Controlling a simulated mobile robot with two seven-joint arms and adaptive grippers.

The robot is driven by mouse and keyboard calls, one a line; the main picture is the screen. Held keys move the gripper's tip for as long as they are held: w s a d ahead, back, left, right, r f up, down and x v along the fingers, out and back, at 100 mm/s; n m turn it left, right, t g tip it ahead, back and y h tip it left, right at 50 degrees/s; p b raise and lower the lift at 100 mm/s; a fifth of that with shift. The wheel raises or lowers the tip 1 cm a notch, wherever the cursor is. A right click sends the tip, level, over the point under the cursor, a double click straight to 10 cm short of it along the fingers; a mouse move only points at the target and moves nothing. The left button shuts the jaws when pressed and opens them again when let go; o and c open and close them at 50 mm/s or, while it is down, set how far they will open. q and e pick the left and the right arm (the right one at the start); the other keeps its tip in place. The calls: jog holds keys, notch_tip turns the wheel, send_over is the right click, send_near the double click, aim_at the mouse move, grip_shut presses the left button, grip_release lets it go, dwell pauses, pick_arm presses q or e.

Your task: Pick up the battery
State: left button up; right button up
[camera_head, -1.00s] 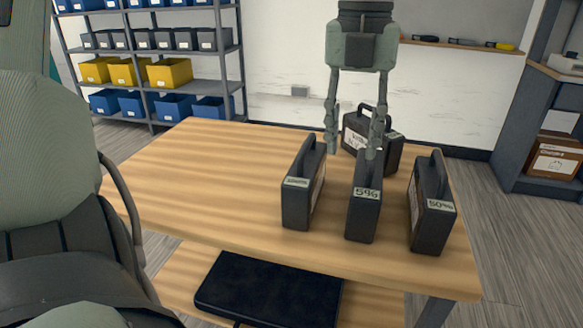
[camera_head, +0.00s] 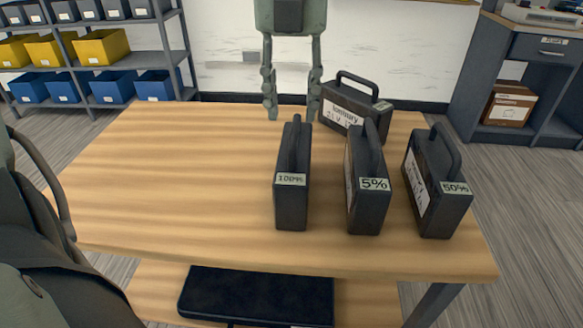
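Several black, case-shaped batteries with top handles stand upright on the wooden table (camera_head: 160,175). In the front row are the 100% battery (camera_head: 292,205), the 5% battery (camera_head: 368,210) and the 50% battery (camera_head: 440,205). Another battery (camera_head: 348,110) with a larger white label stands behind them, its text only partly readable. My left gripper (camera_head: 292,112) hangs fingers down, open and empty, its fingers spread to either side of the 100% battery's handle top in the picture. It seems above or behind that handle; the exact depth is unclear. My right gripper is not in view.
The table's left half is clear. A dark flat item (camera_head: 255,295) lies on the lower shelf. A bin rack (camera_head: 150,60) stands at the back left and a dark cabinet (camera_head: 530,85) at the back right.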

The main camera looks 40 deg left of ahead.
aim_at(296, 127)
pick_arm(q)
jog(key=f, duration=0.5)
jog(key=shift+w+f, duration=0.35)
jog(key=shift+f, duration=0.05)
grip_shut()
jog(key=shift+w+r+p, duration=0.1)
jog(key=shift+r+p, duration=0.05)
jog(key=shift+p, duration=0.15)
